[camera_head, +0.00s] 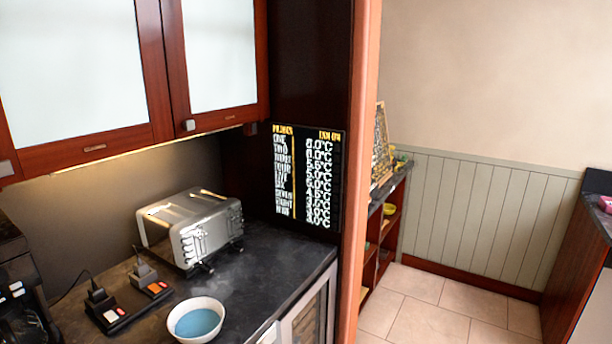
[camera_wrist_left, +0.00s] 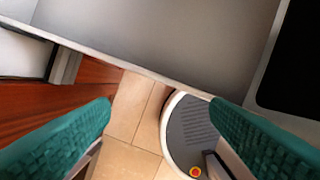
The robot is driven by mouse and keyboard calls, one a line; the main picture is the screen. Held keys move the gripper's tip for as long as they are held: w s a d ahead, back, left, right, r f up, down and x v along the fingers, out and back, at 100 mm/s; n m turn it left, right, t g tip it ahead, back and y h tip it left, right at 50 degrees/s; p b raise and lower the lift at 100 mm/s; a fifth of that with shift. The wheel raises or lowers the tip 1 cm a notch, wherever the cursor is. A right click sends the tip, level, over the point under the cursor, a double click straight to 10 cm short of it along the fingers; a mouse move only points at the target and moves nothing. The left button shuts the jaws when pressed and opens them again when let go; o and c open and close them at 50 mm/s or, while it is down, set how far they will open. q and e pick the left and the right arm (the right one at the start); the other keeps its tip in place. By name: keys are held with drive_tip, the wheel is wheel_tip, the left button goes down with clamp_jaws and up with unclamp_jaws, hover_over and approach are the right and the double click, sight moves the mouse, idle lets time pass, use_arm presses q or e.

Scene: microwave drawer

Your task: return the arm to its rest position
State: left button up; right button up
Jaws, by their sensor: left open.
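In the left wrist view, my left gripper (camera_wrist_left: 160,105) is open, with its two teal ribbed fingers wide apart. A large grey flat panel (camera_wrist_left: 165,35) with a pale edge lies across the top of that view, beyond the fingertips. I cannot tell whether it is part of the microwave drawer. Neither gripper shows in the head view. My right gripper is in neither view.
A white bowl (camera_head: 196,320) with blue inside, a silver toaster (camera_head: 195,228) and black chargers (camera_head: 105,308) stand on the dark counter (camera_head: 265,270). Cabinets (camera_head: 85,75) hang above. Tiled floor (camera_head: 430,310) is clear at the right. Red-brown wood (camera_wrist_left: 50,95) is left of the wrist view.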

use_arm(q)
drive_tip(key=s+a+f+b, duration=0.1)
drive_tip(key=s+f+b, duration=0.1)
drive_tip(key=s+f, duration=0.5)
drive_tip(key=s+a+f+g+b, duration=0.1)
drive_tip(key=s+a+f+b, duration=0.1)
drive_tip(key=s+f, duration=0.6)
wheel_tip(320, 180, down, 4)
drive_tip(key=shift+s+f, duration=0.25)
drive_tip(key=shift+s, duration=0.05)
